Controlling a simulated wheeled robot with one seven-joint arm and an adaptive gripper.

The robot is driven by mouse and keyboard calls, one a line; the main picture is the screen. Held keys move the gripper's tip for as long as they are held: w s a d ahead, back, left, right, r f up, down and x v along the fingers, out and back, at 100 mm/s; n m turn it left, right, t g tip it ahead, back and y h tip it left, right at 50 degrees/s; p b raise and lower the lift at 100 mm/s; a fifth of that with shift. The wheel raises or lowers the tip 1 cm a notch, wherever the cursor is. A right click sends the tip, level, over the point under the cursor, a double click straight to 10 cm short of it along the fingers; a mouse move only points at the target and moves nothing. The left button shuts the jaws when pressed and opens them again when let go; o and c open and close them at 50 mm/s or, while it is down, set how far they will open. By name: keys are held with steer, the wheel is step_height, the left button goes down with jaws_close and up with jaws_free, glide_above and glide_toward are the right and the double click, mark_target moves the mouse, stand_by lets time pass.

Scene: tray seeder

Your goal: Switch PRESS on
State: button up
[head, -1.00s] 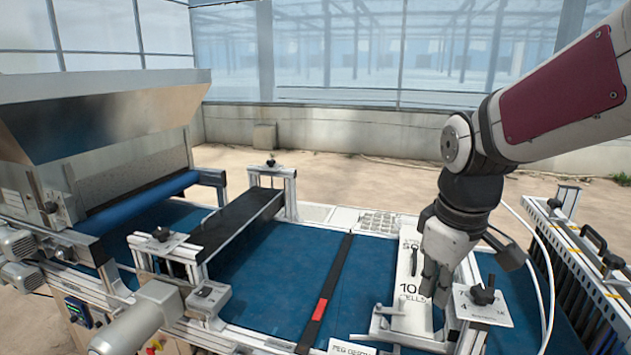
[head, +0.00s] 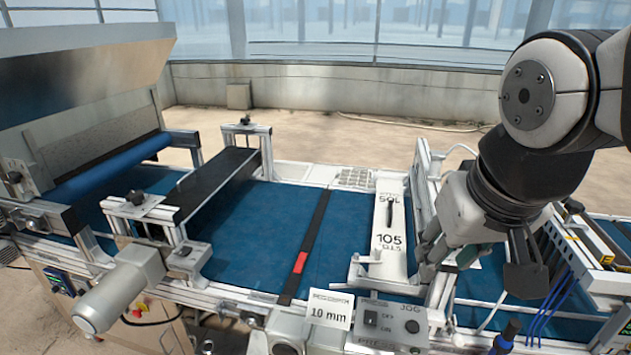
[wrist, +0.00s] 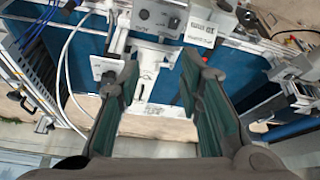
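The control box (head: 390,328) carries the label PRESS beside a small black switch (head: 371,318) with OFF/ON marks. A round JOG knob (head: 411,326) sits to its right. I cannot tell which way the switch is set. The switch (wrist: 143,14) and knob (wrist: 173,22) also show at the top of the wrist view. My gripper (head: 445,262) is above the machine, behind and to the right of the box, apart from the switch. In the wrist view my gripper (wrist: 159,62) has its two fingers wide apart with nothing held between them.
A white plate marked 105 (head: 390,240) stands across the blue belt (head: 260,230), just left of my gripper. A "10 mm" sign (head: 329,310) is left of the box. Blue cables (head: 550,305) and a black-handled tool (head: 506,338) are at the right.

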steer(key=w+f+m+g, duration=0.1)
steer(key=w+f+g, duration=0.2)
steer(key=w+f, duration=0.65)
steer(key=m+g, duration=0.2)
glide_toward(371, 312)
steer(key=shift+y, duration=0.3)
steer(key=f, duration=0.7)
steer(key=shift+s+d+f, duration=0.1)
steer(key=shift+d+f, duration=0.2)
steer(key=shift+f, duration=0.05)
jaws_close()
